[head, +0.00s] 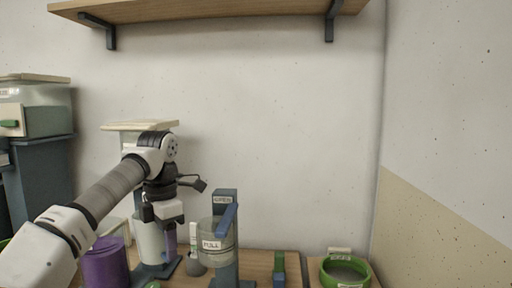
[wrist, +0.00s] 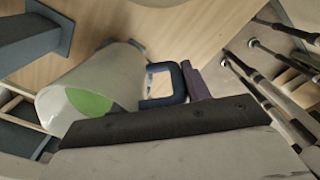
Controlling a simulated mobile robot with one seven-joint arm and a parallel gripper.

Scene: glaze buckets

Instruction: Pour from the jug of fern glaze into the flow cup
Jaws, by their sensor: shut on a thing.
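The jug (head: 150,240) is whitish and translucent, and looks upright in the head view. In the wrist view the jug (wrist: 115,72) shows its open mouth, with green glaze (wrist: 90,103) inside. My gripper (head: 169,232) is shut on the jug's dark blue handle (wrist: 180,78). One purple finger (wrist: 196,82) shows beside the handle; the other is hidden. The flow cup (head: 214,250), clear with a "FULL" label, is on a dark blue stand right of the jug, apart from it. The stand has an "OPEN" label and a blue lever (head: 227,220). I cannot tell whether the jug touches the table.
A purple bucket (head: 106,264) stands left of the jug. A narrow white item with a grey base (head: 195,265) is between jug and cup. A green ring-shaped container (head: 329,271) and a small green-and-blue item (head: 279,268) are to the right. A shelf (head: 210,11) hangs above.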

